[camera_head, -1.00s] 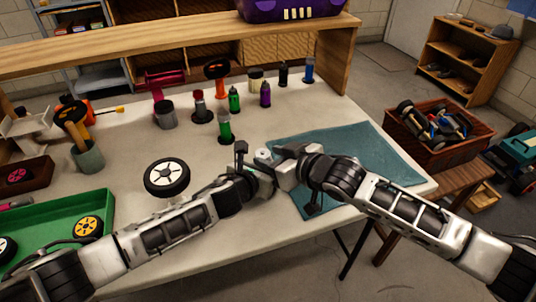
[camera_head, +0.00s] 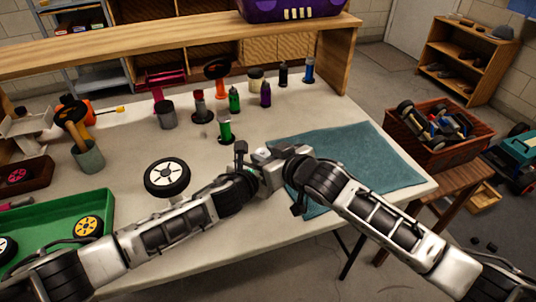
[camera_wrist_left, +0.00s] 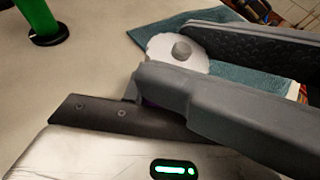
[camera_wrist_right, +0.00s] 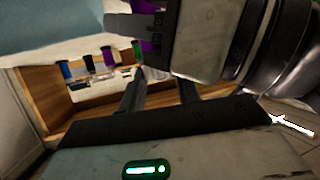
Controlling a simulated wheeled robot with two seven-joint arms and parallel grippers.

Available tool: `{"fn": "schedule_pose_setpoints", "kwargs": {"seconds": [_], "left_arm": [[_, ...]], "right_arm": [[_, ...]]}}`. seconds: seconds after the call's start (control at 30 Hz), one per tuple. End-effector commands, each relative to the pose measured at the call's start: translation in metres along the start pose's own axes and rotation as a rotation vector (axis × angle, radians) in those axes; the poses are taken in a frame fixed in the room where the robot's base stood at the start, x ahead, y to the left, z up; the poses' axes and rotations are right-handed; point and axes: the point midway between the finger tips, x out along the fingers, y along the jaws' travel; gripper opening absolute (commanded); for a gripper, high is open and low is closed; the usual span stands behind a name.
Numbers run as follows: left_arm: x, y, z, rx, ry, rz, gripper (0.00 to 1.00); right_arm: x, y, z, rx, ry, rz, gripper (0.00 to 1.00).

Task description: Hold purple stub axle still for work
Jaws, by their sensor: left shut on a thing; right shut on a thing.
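The purple stub axle is mostly hidden between my grippers. A purple sliver shows in the right wrist view (camera_wrist_right: 148,47), beside my left gripper's dark finger, and a smaller one in the left wrist view. My left gripper (camera_head: 252,172) is shut on it above the table. A pale disc with a round grey knob (camera_wrist_left: 178,50) shows between two grey jaws of my right gripper (camera_head: 278,166). My right gripper is shut and meets the left one from the right. Its exact contact is hidden, and I cannot tell how the disc joins the axle.
A white-spoked wheel (camera_head: 167,178) lies left of the grippers. A green bottle (camera_head: 225,131) and several other coloured bottles stand behind. A teal mat (camera_head: 375,165) covers the right side of the table. A green tray (camera_head: 95,207) with wheels is at left.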

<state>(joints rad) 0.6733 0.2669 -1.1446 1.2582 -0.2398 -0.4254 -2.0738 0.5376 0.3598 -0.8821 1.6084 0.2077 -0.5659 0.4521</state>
Motion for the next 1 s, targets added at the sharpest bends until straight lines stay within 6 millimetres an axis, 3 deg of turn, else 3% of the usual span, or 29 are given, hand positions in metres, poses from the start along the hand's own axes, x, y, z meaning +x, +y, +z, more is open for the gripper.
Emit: {"fn": "schedule_pose_setpoints", "kwargs": {"seconds": [0.03,0.27,0.6,0.63,1.0], "left_arm": [[0.0001,-0.0010,-0.0001,-0.001,0.000,-0.002,0.03],[0.0001,-0.0014,-0.0001,-0.001,0.000,-0.002,0.03],[0.0002,-0.0011,-0.0001,-0.001,0.000,-0.002,0.03],[0.0002,-0.0010,-0.0001,-0.001,0.000,-0.002,0.03],[0.0001,-0.0007,-0.0001,-0.001,0.000,-0.001,0.03]], "right_arm": [[0.0000,-0.0072,-0.0003,0.025,0.004,0.021,0.10],[-0.0004,-0.0061,-0.0011,0.066,0.003,0.131,0.10],[-0.0007,-0.0046,-0.0009,0.069,0.002,0.144,0.10],[-0.0007,-0.0046,-0.0009,0.069,0.002,0.143,0.41],[-0.0043,-0.0036,0.0001,0.067,0.000,0.146,0.43]]}}
